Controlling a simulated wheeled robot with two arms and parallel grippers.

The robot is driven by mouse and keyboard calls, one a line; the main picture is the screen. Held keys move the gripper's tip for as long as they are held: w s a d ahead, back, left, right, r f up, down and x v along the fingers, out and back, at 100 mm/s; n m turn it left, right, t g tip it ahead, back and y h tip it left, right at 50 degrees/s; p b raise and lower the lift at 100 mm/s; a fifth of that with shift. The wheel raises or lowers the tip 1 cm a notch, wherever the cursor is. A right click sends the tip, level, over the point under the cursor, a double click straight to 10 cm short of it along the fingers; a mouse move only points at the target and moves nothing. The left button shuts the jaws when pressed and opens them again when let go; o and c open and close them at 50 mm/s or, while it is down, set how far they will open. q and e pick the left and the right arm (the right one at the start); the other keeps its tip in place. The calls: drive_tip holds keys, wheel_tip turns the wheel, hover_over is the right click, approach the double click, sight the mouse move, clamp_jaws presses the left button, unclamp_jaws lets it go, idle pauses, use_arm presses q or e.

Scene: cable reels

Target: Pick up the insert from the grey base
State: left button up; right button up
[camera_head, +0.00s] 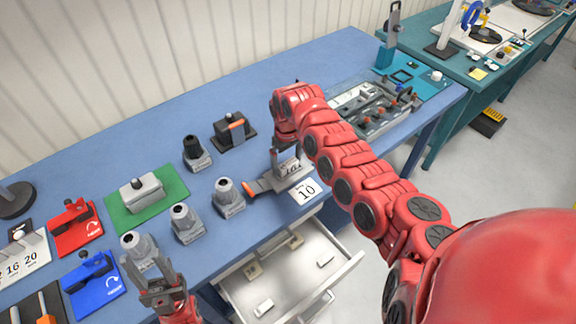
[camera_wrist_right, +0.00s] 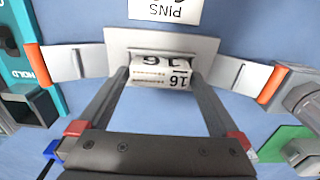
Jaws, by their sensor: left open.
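The grey base (camera_head: 262,185) lies on the blue table, with an orange-tipped arm at its left. In the right wrist view the base (camera_wrist_right: 228,72) has flat arms with orange ends on both sides. The insert (camera_wrist_right: 162,74), a white and grey block marked 16, sits at the middle of the base. My right gripper (camera_head: 286,160) is above the base, pointing down. In the right wrist view its fingers (camera_wrist_right: 160,80) stand on either side of the insert; contact is unclear. My left gripper (camera_head: 158,284) is open and empty at the lower left, near a grey fitting (camera_head: 135,246).
An open drawer (camera_head: 290,280) juts out below the table front. A grey tray (camera_head: 372,106) stands at the right.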

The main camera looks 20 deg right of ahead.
drive_tip(key=c, duration=1)
drive_tip(key=shift+c, duration=0.2)
drive_tip(key=shift+r, duration=0.15)
